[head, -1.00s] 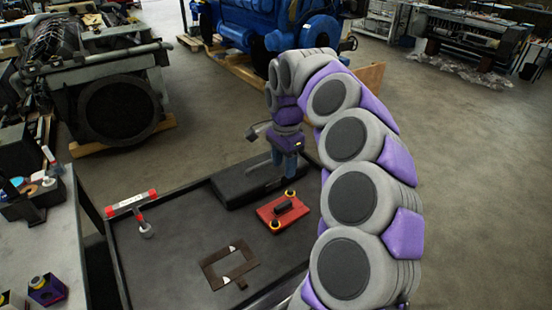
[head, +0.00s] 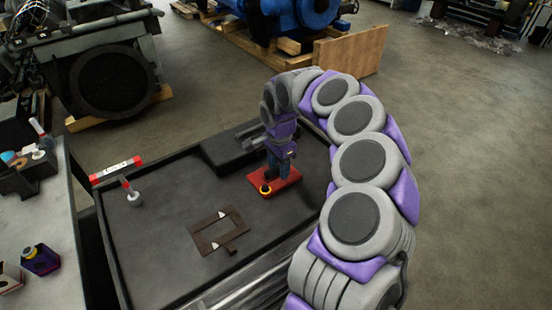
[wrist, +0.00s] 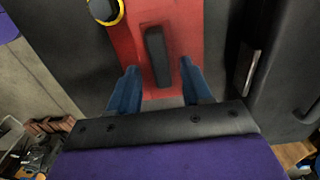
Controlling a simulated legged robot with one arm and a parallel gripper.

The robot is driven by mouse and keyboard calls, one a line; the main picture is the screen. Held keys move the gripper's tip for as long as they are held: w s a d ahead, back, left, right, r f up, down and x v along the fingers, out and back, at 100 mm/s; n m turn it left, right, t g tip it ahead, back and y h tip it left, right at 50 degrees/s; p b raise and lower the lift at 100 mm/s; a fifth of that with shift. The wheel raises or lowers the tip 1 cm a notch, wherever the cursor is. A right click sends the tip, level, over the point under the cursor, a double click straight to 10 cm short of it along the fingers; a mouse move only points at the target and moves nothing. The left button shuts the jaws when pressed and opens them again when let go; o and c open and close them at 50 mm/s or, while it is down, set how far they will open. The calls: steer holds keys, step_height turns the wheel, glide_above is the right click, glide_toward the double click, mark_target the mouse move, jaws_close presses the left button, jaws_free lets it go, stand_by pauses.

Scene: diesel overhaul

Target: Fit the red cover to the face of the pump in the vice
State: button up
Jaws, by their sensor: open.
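The red cover (head: 284,185) lies on the dark tray-like bench top, partly hidden by my gripper (head: 279,172) in the head view. In the wrist view the red cover (wrist: 188,30) has a black raised handle (wrist: 157,55) and a yellow-ringed black knob (wrist: 104,12) near one corner. My gripper (wrist: 155,86) is open there, with its two blue fingers on either side of the handle's near end. I cannot tell whether they touch the cover. I cannot make out a pump held in a vice in these views.
A brown rectangular gasket-like frame (head: 219,232) lies on the bench top (head: 165,255). A dark block (head: 226,150) sits behind the cover. A red-and-white bar (head: 117,170) stands at the left edge. A grey side table (head: 40,220) with small parts is at left.

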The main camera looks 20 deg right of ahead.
steer(key=shift+a+f, duration=0.1)
steer(key=shift+f, duration=0.2)
steer(key=shift+a, duration=0.35)
steer(key=shift+a+r, duration=0.1)
steer(key=shift+a, duration=0.8)
steer(key=shift+c, duration=0.2)
steer(key=shift+d, duration=0.1)
steer(key=shift+c, duration=0.8)
steer(key=shift+s+d, duration=0.1)
steer(key=shift+d, duration=0.75)
steer(key=c, duration=0.5)
jaws_close()
steer(key=shift+a, duration=0.5)
steer(key=shift+s+f, duration=0.1)
steer(key=shift+f, duration=0.1)
